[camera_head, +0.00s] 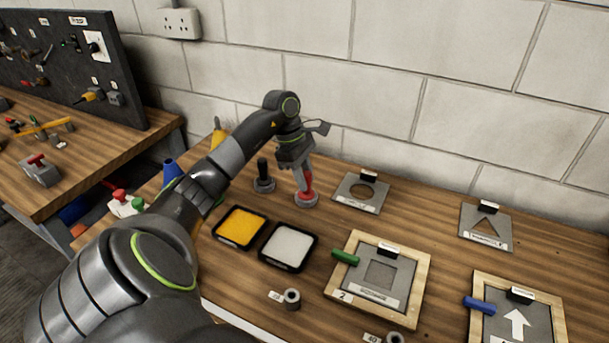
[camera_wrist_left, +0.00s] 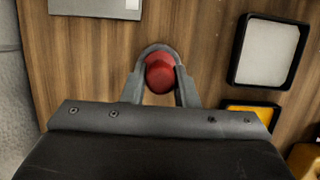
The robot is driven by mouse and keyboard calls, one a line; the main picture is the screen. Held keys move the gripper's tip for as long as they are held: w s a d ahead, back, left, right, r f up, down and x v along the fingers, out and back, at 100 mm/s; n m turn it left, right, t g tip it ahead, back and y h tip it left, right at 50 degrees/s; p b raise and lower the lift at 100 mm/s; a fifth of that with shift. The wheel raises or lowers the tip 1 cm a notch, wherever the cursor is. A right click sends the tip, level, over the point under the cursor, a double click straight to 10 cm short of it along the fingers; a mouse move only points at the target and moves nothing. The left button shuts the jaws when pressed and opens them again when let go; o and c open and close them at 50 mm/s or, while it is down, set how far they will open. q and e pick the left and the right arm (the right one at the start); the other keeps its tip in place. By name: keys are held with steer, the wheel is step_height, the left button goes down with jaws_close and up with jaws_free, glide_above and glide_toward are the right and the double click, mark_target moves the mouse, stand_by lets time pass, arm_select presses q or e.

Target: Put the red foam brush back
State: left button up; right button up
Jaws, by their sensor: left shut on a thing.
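The red foam brush (camera_head: 308,181) stands roughly upright at the back of the bench, over a small round holder (camera_head: 306,200) with a red and grey base. My left gripper (camera_head: 304,178) points down and is shut on the brush's handle. In the left wrist view the red top of the brush (camera_wrist_left: 160,74) sits between the two fingers (camera_wrist_left: 160,88). The gripper and brush hide most of the holder, so I cannot tell whether the brush is fully seated. My right gripper is not in view.
A black-handled brush (camera_head: 263,172) stands in a holder just left. A yellow paint tray (camera_head: 218,231) and a white paint tray (camera_head: 264,257) lie in front. A circle stencil (camera_head: 343,194) lies right of the brush. Framed stencils (camera_head: 420,290) are nearer right. The wall is behind.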

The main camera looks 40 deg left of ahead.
arm_select(q)
steer(key=shift+f, duration=0.15)
steer(key=o, duration=0.9)
steer(key=shift+c, duration=0.2)
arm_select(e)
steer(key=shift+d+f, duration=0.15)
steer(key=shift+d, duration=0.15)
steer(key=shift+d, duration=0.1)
arm_select(q)
steer(key=shift+r+p, duration=0.3)
steer(key=shift+r, duration=0.05)
steer(key=shift+b+v, duration=0.45)
steer(key=shift+v, duration=5.5)
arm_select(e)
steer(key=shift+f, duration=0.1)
